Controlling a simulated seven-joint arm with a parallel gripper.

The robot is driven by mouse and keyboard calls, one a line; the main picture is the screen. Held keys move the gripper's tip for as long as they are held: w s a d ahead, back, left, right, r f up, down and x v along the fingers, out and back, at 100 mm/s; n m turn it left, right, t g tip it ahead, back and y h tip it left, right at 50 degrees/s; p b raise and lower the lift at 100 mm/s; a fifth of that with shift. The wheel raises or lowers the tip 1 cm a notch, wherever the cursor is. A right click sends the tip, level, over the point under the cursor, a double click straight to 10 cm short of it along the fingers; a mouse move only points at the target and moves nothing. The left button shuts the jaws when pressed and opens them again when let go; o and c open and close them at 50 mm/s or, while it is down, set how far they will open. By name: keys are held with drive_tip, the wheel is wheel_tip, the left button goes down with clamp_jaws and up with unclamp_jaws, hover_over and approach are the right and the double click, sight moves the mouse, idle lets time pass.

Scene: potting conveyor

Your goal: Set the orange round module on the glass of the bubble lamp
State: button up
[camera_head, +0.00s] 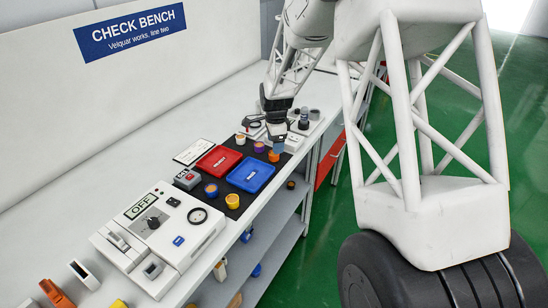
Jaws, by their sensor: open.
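Several small round modules stand on and around a dark mat. A yellow-orange one (232,201) stands at the mat's near right corner, and another orange one (274,156) stands towards the far end, just below my gripper in the picture. I cannot tell for sure which is the orange round module. My gripper (277,137) hangs over the far part of the bench, open, with no held thing visible between its jaws. A dark upright cylinder (304,122) stands right of it on a pale base; I cannot tell whether this is the bubble lamp. My gripper hides part of that area.
A red tray (219,160) and a blue tray (251,175) lie on the mat. A white control box (180,232) marked OFF, with a knob and a round dial, stands nearer. The bench's right edge drops to a shelf (288,215) holding loose parts.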

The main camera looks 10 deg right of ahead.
drive_tip(key=shift+f, duration=0.1)
drive_tip(key=shift+f, duration=2.5)
drive_tip(key=shift+c, duration=0.3)
drive_tip(key=c, duration=1)
drive_tip(key=shift+r, duration=0.1)
drive_tip(key=shift+r, duration=0.75)
wheel_tip(320, 180, up, 2)
drive_tip(key=shift+r, duration=0.15)
drive_tip(key=s, duration=1)
drive_tip(key=s+r, duration=0.1)
drive_tip(key=s, duration=0.5)
drive_tip(key=shift+a, duration=0.3)
